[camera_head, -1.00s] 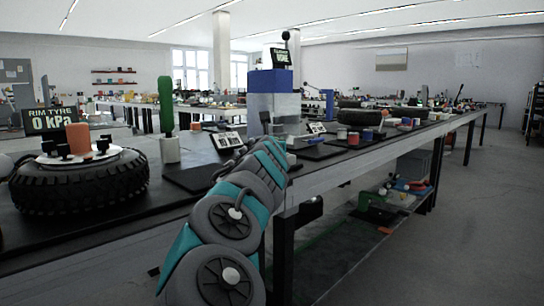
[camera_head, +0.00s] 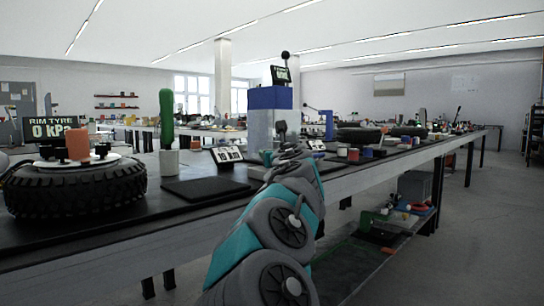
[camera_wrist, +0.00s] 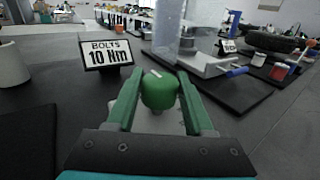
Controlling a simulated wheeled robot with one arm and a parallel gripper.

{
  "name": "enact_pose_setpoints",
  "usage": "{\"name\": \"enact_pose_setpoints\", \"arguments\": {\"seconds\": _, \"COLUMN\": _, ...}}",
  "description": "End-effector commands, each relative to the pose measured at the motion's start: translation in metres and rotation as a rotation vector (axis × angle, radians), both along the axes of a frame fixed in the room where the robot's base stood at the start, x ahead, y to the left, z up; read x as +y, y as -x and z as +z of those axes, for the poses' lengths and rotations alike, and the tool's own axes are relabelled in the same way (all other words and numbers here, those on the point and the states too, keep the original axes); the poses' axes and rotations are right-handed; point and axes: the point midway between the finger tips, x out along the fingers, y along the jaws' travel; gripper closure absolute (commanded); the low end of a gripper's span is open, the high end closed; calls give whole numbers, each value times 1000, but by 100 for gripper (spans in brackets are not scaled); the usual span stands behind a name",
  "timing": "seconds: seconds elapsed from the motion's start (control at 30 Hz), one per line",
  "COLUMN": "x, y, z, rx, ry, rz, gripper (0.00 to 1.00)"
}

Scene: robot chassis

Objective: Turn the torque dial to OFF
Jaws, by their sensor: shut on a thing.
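A green rounded knob (camera_wrist: 160,92) with a short white mark on its top sits between the fingers of my gripper (camera_wrist: 160,76) in the wrist view. I take it to be the torque dial. Both green fingers press on its sides, and it stands on a pale base partly hidden by the gripper. No OFF lettering is readable near it. A sign reading "BOLTS 10 Nm" (camera_wrist: 106,53) stands just left of it; it also shows in the head view (camera_head: 229,154). In the head view my arm hides the knob and fingers.
A black tyre (camera_head: 75,188) lies on the bench at left, with a "RIM TYRE 0 kPa" sign behind. A green-handled tool (camera_head: 166,118) stands in a white cup. A black mat (camera_head: 205,188) is bare.

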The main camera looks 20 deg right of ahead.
Motion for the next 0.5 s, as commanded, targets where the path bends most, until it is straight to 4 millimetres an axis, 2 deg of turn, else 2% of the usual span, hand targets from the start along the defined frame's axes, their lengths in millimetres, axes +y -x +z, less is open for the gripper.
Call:
{"name": "enact_pose_setpoints", "arguments": {"seconds": 0.27, "x": 0, "y": 0, "z": 0, "rx": 0, "ry": 0, "rz": 1, "gripper": 100}}
{"name": "enact_pose_setpoints", "arguments": {"seconds": 0.3, "x": 0, "y": 0, "z": 0, "rx": 0, "ry": 0, "rz": 1, "gripper": 45}}
{"name": "enact_pose_setpoints", "arguments": {"seconds": 0.5, "x": 0, "y": 0, "z": 0, "rx": 0, "ry": 0, "rz": 0, "gripper": 23}}
